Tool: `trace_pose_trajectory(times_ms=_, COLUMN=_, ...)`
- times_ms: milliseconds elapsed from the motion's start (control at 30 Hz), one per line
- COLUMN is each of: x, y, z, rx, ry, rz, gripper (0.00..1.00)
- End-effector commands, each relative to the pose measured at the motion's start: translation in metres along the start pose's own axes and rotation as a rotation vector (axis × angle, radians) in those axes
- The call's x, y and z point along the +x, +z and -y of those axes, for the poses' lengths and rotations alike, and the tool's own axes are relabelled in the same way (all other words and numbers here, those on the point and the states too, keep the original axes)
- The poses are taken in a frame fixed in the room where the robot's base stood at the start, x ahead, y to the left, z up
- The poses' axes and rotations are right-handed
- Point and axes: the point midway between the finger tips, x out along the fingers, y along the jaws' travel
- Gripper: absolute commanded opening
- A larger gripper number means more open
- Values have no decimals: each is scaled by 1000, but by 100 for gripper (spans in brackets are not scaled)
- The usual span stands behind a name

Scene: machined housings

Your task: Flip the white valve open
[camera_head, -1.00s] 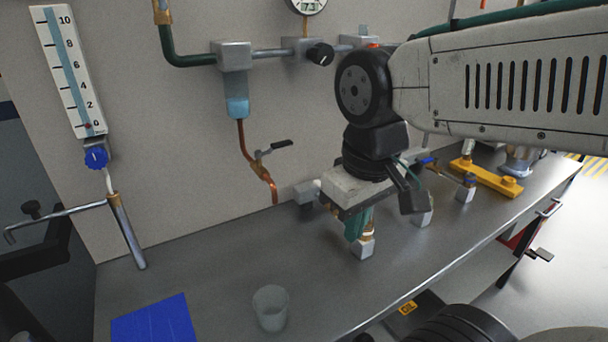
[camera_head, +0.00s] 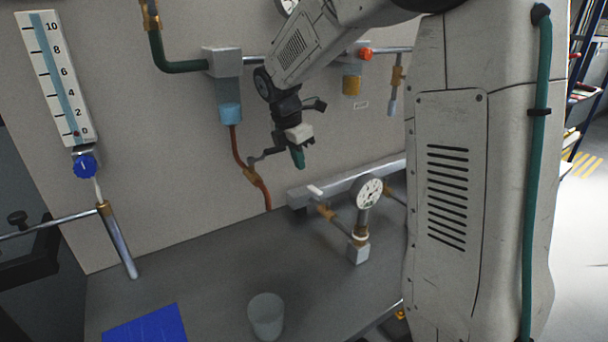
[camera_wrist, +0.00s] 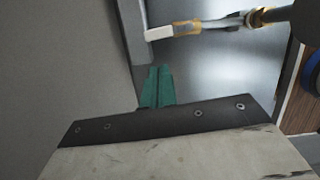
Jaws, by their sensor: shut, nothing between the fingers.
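The white valve handle (camera_head: 315,190) sits on a brass valve body (camera_head: 326,211) that comes off the grey manifold block along the wall. In the wrist view, the white handle (camera_wrist: 172,32) lies beyond my fingertips, with brass fittings to its right. My gripper (camera_head: 298,158) is up and behind the valve in the head view, close to the wall and apart from the handle. Its green fingers (camera_wrist: 157,86) are together with nothing between them.
A round gauge (camera_head: 369,192) stands right of the valve. A clear cup (camera_head: 266,316) and a blue mat (camera_head: 145,327) are on the bench front. My arm hides the bench's right side.

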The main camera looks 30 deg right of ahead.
Motion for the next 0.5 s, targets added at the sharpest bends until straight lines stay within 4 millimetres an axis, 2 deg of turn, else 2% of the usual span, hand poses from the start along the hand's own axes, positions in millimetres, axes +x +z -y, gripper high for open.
trace_pose_trajectory(times_ms=300, x=56, y=0, z=2, rx=3, ry=-5, rz=-2, gripper=0)
trace_pose_trajectory(times_ms=500, x=83, y=0, z=1, rx=2, ry=-4, rz=-1, gripper=0)
